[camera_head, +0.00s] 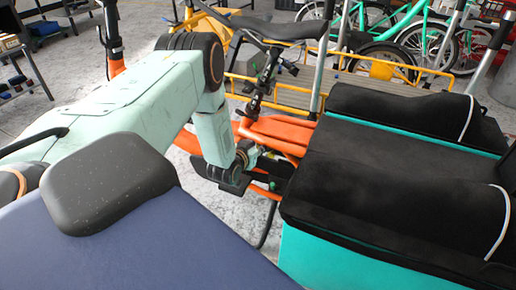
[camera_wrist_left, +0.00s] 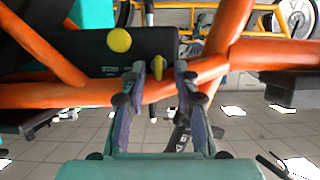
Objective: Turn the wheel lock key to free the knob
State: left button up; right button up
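A black lock housing (camera_wrist_left: 98,62) sits against the orange bike frame (camera_wrist_left: 70,94) in the left wrist view. A round yellow knob (camera_wrist_left: 119,40) is on it, up and left of my fingers. A small narrow yellow piece, which looks like the key (camera_wrist_left: 158,68), stands upright between my left fingertips. My left gripper (camera_wrist_left: 160,72) is open around it, with a gap visible on each side. In the head view my left gripper (camera_head: 262,166) is low beside the orange frame, and the key and knob are hidden there. My right gripper is not in view.
A teal cargo box with black padded covers (camera_head: 395,165) fills the right. A black saddle (camera_head: 280,27) and orange tubes (camera_head: 280,130) stand close to my left arm. A yellow-framed cargo bike (camera_head: 385,70) and teal bikes (camera_head: 440,35) are behind. Grey floor shows below.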

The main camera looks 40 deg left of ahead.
pick_arm(q)
jog(key=shift+w+f, duration=0.1)
jog(key=shift+w, duration=0.15)
grip_shut()
dwell(0.3)
